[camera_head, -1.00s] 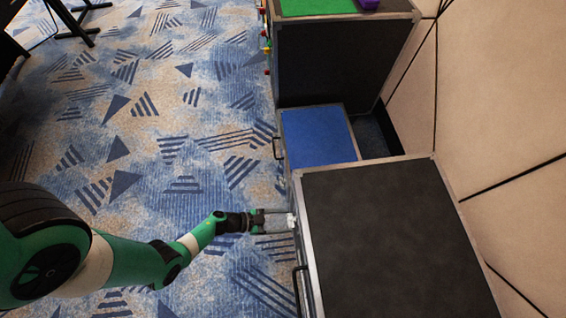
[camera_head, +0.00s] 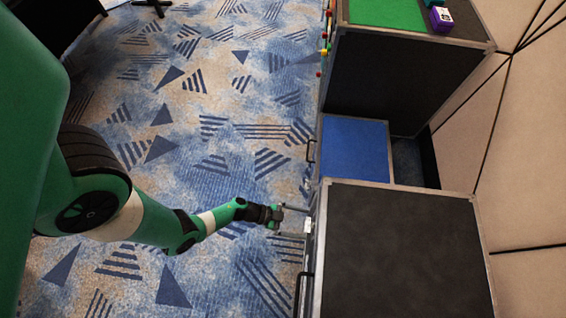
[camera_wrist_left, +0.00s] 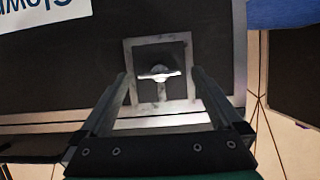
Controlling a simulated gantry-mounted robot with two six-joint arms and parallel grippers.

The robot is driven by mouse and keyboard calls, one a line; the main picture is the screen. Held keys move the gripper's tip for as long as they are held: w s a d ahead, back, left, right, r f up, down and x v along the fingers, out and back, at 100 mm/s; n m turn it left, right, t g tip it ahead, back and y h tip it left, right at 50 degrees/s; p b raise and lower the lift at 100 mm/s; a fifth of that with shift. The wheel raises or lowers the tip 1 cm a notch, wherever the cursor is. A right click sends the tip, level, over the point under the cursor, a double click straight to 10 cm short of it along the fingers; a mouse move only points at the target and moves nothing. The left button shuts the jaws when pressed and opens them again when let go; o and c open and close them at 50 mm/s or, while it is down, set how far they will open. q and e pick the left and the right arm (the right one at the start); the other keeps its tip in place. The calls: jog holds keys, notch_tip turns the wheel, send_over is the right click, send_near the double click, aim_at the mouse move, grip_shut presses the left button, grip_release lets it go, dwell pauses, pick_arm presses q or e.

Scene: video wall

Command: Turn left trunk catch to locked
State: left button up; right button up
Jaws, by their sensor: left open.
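The left trunk catch (camera_wrist_left: 158,73) is a pale butterfly-shaped turn piece in a square metal frame on the dark trunk front in the left wrist view. Its wings lie roughly crosswise, slightly tilted. In the head view the catch plate (camera_head: 308,225) is a small pale patch on the near trunk's left side. My left gripper (camera_head: 294,214) is open and faces that side. In the wrist view its two fingers (camera_wrist_left: 161,76) stand apart on either side of the catch, with nothing between them clearly gripped. Whether they touch the frame cannot be told. My right gripper is not in view.
The near trunk (camera_head: 400,250) has a dark top and a side handle (camera_head: 302,292) below the catch. A blue-topped case (camera_head: 355,150) and a taller case with a green panel (camera_head: 388,12) stand behind. Patterned carpet (camera_head: 215,130) is open to the left.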

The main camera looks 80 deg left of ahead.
pick_arm(q)
jog(key=p+v, duration=0.5)
jog(key=v, duration=0.6)
jog(key=shift+s+p, duration=0.2)
jog(key=shift+p, duration=0.15)
jog(key=shift+a+r, duration=0.15)
